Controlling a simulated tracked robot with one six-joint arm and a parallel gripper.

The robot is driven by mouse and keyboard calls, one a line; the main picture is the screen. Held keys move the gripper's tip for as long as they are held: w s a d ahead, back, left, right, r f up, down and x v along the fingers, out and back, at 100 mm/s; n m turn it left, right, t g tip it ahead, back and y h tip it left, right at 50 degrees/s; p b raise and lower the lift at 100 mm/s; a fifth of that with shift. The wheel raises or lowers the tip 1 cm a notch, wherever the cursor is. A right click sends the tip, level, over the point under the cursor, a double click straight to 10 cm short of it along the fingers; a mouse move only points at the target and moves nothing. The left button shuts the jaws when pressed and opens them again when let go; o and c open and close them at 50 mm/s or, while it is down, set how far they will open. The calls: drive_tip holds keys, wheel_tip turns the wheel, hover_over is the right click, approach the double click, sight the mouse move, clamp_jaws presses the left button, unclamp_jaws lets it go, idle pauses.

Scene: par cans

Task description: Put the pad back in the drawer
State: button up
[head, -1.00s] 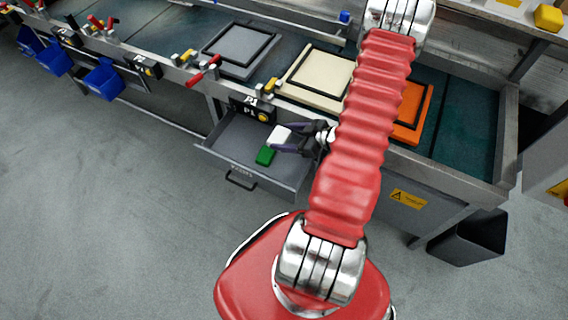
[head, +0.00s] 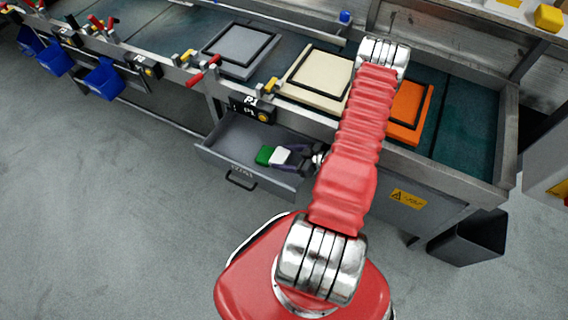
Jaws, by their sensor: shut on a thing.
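The small green pad (head: 265,155) shows inside the outline of the open grey drawer (head: 215,158) under the bench. My gripper (head: 280,156), with pale tips and dark fingers, is at the pad's right side and shut on it. The gripper points left, low over the right part of the drawer. Whether the pad rests on the drawer floor or hangs just above it, I cannot tell. The far side of the pad and part of the fingers are hidden. The drawer's front with its dark handle (head: 240,180) faces me.
A grey framed panel (head: 238,52), a cream one (head: 318,78) and an orange one (head: 410,104) lie on the bench. A black box labelled P1 (head: 252,107) sits above the drawer. Blue bins (head: 104,80) hang at left. A dark bin (head: 468,240) stands at right. The left floor is clear.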

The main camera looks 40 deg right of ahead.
drive_tip(key=shift+f, duration=0.35)
drive_tip(key=shift+f, duration=1.85)
drive_tip(key=shift+f, duration=0.1)
drive_tip(key=o, duration=1.1)
drive_tip(key=v, duration=1.2)
